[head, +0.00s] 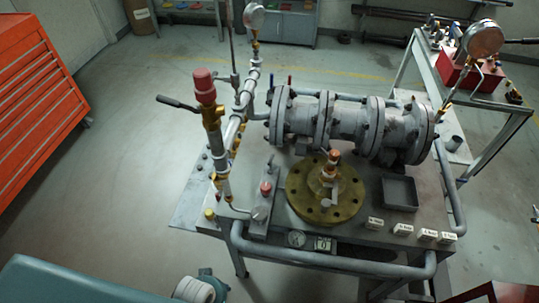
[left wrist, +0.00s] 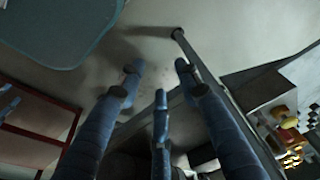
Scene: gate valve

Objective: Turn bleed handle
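A grey flanged gate valve body (head: 350,125) lies on a metal table in the head view. A vertical pipe fitting on its left carries a red cap (head: 204,86) and a black lever handle (head: 178,103) pointing left. A brass flange (head: 300,205) in front of the valve has a small fitting with a light lever (head: 330,201). I cannot tell which lever is the bleed handle. My left gripper (left wrist: 158,85) shows blue fingers spread apart in the left wrist view, open with nothing between them. Neither gripper shows in the head view.
The table (head: 275,240) carries a grey tray (head: 400,193), small labelled blocks (head: 402,230) and a front rail (head: 330,262). A red tool cabinet (head: 38,95) stands at left. A second bench with a red box (head: 456,72) stands at right. Floor left of the table is clear.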

